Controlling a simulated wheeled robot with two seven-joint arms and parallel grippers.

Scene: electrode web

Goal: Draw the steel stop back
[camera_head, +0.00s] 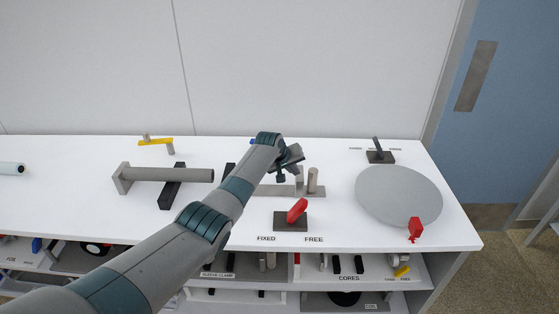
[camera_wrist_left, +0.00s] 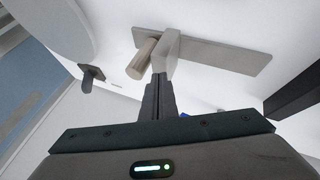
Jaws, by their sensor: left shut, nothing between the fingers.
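A flat grey steel plate (camera_head: 276,191) lies on the white table and also shows in the wrist view (camera_wrist_left: 225,56). On it stand a short grey block (camera_head: 299,181) and, to its right, a tan-grey round post (camera_head: 313,181). Which of these is the steel stop, I cannot tell for sure. In the wrist view the block (camera_wrist_left: 171,48) and post (camera_wrist_left: 141,60) sit side by side. My left gripper (camera_head: 284,177) is shut and empty beside the block. In the wrist view its fingertips (camera_wrist_left: 159,76) meet the block's edge; contact is unclear. My right gripper is not in view.
A red lever (camera_head: 298,210) on a dark base stands in front, by FIXED and FREE labels. A grey disc (camera_head: 398,195) with a red clip (camera_head: 415,227) lies right. A steel roller (camera_head: 170,174) and yellow crank (camera_head: 156,141) are left. A dark lever (camera_head: 377,150) stands behind.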

